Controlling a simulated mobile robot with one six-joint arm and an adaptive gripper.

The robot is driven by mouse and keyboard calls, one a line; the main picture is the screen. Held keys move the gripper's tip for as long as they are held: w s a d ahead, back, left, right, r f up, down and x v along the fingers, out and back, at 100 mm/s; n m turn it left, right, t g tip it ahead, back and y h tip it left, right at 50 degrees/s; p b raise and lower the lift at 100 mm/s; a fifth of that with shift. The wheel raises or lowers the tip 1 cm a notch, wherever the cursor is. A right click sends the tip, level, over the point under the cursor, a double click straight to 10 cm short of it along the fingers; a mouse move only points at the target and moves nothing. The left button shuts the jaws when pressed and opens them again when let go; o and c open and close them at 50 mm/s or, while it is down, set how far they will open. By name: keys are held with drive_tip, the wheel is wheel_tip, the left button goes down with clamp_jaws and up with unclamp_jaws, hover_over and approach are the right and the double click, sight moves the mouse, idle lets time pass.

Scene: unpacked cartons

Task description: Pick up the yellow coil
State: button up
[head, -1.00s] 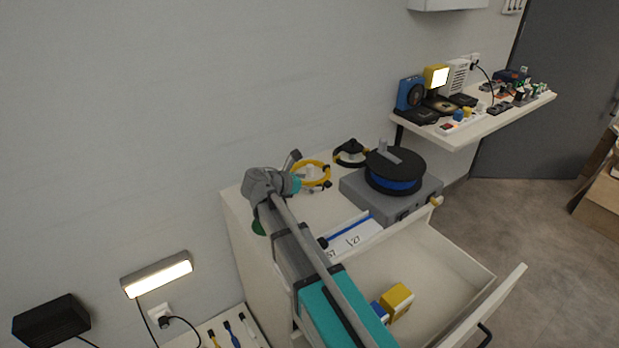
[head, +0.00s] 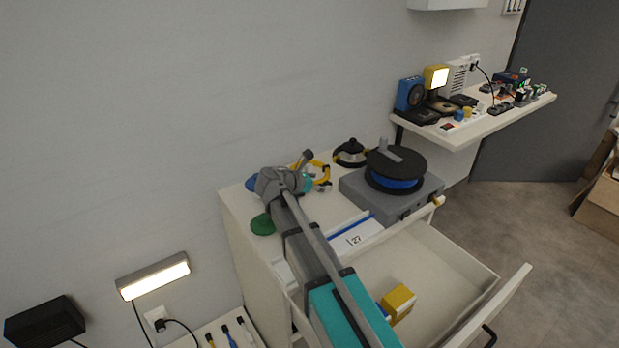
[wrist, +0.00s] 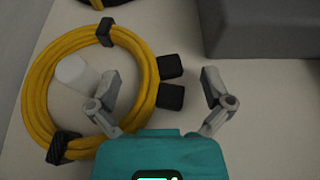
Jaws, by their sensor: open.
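The yellow coil (head: 324,169) lies on the cabinet top, partly hidden behind my gripper (head: 306,181) in the head view. In the wrist view the yellow coil (wrist: 38,78) fills the left side. It has black ties and two black plugs (wrist: 171,67) at its right edge. My gripper (wrist: 164,92) is open and empty. In the picture, its left finger overlaps the ring's inside and its right finger lies outside, with the coil's right side and plugs between them. Height above the coil cannot be told.
A black coil (head: 338,159) lies behind. A grey case (head: 425,197) with a black and blue reel (head: 395,170) stands to the right. The open drawer (head: 455,262) in front holds a yellow block (head: 398,298). A green disc (head: 262,225) lies near the cabinet's left edge.

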idle(0.6)
drive_tip(key=c, duration=1.3)
drive_tip(key=shift+r, duration=0.15)
wheel_tip(320, 180, up, 3)
drive_tip(key=p, duration=0.3)
drive_tip(key=shift+f, duration=0.2)
drive_tip(key=s+r+p, duration=0.3)
drive_tip(key=s, duration=0.1)
drive_tip(key=s+a+r+p, duration=0.1)
drive_tip(key=s+r+p, duration=0.2)
drive_tip(key=s, duration=0.2)
drive_tip(key=s+a+r+p, duration=0.1)
drive_tip(key=s+r+p, duration=0.3)
drive_tip(key=shift+s, duration=0.4)
drive_tip(key=shift+r, duration=0.1)
